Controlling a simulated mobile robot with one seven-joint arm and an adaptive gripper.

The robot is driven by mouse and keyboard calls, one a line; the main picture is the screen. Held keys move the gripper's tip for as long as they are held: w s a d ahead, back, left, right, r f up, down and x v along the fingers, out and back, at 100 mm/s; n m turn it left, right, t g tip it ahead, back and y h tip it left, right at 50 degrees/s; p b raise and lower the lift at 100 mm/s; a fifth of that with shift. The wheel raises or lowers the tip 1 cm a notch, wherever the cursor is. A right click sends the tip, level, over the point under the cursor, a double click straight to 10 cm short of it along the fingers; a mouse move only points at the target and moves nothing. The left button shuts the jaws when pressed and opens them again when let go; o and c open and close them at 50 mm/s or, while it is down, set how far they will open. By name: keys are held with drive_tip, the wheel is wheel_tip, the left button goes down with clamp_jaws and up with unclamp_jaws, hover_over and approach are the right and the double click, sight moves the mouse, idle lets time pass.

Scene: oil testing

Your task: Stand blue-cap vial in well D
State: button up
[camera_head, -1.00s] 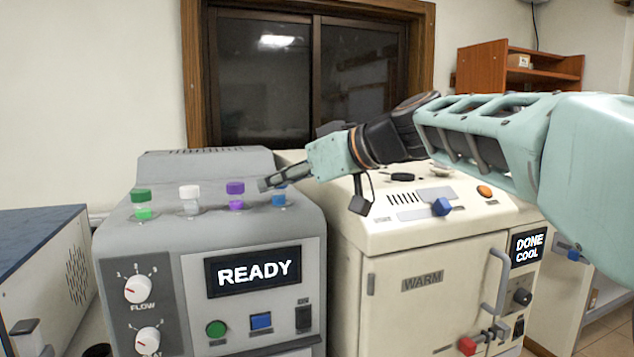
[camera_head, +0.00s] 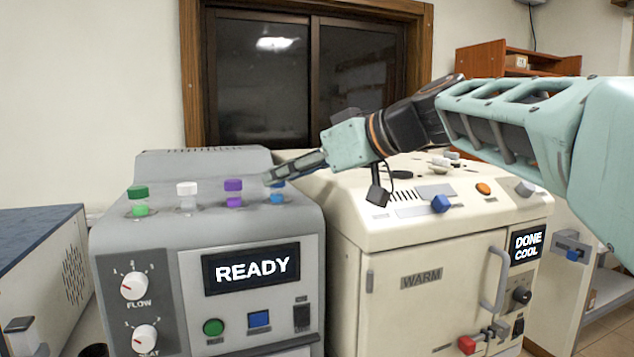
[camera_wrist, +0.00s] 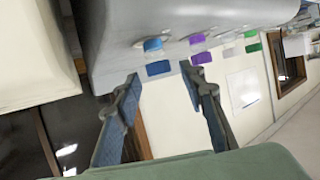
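The blue-cap vial (camera_head: 278,193) stands upright in the rightmost spot of the row on top of the grey machine (camera_head: 215,225). It also shows in the wrist view (camera_wrist: 158,67), beyond the fingertips and roughly between them. My gripper (camera_head: 268,178) is at the vial's cap in the head view and partly covers it. In the wrist view my gripper (camera_wrist: 160,85) has its two fingers well apart with nothing between them. Purple-cap (camera_head: 233,192), white-cap (camera_head: 187,196) and green-cap (camera_head: 138,200) vials stand to the left. I see no well letters.
The cream machine (camera_head: 430,260) stands to the right, its display reading DONE COOL, under my arm. The grey machine's display (camera_head: 251,269) reads READY. A blue-topped case (camera_head: 40,250) is at the left. A dark window (camera_head: 300,80) is behind.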

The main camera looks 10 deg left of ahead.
drive_tip(key=b+v, duration=0.1)
drive_tip(key=v, duration=0.8)
